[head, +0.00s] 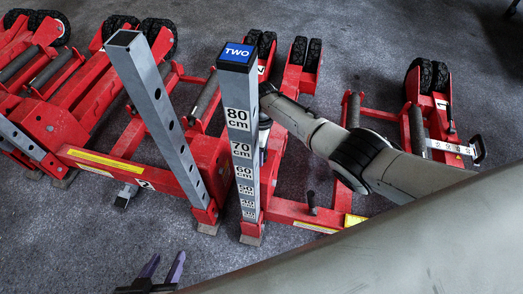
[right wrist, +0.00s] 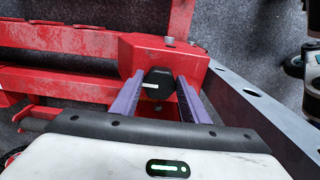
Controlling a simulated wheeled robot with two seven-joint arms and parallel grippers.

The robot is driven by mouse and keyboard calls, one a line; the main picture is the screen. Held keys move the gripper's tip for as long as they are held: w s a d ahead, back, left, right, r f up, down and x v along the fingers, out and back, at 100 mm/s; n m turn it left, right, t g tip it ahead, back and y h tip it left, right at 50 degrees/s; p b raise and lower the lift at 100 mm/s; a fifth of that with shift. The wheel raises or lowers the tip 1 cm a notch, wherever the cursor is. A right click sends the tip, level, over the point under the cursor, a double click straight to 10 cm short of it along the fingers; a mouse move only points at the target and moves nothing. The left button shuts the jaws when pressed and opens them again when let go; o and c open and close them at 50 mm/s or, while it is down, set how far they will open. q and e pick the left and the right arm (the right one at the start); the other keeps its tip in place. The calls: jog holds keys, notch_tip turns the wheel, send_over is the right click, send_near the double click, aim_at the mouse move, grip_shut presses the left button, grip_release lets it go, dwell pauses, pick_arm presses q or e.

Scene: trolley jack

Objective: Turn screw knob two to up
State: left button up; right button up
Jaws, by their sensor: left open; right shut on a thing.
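The screw knob (right wrist: 158,83) is black with a white line on its face that points left in the right wrist view. It sits on a red jack housing (right wrist: 135,50) beside a grey post. My right gripper (right wrist: 160,88) has its purple fingers on both sides of the knob and is shut on it. In the head view the post marked TWO (head: 239,120) stands upright, and my right arm reaches in behind it, so the knob and right fingertips are hidden there. My left gripper (head: 163,268) is open and empty at the bottom of the head view.
A second grey post (head: 158,110) with holes stands left of the TWO post. More red trolley jacks with black wheels (head: 426,77) stand at left and right. Grey carpet (head: 80,230) is clear at the lower left.

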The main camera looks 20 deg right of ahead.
dwell(0.5)
jog(key=o, duration=1.1)
jog(key=shift+r+p, duration=0.3)
jog(key=shift+r, duration=0.05)
pick_arm(q)
notch_tip(320, 180, up, 3)
jog(key=p, duration=0.4)
pick_arm(e)
notch_tip(320, 180, up, 10)
jog(key=shift+f, duration=0.2)
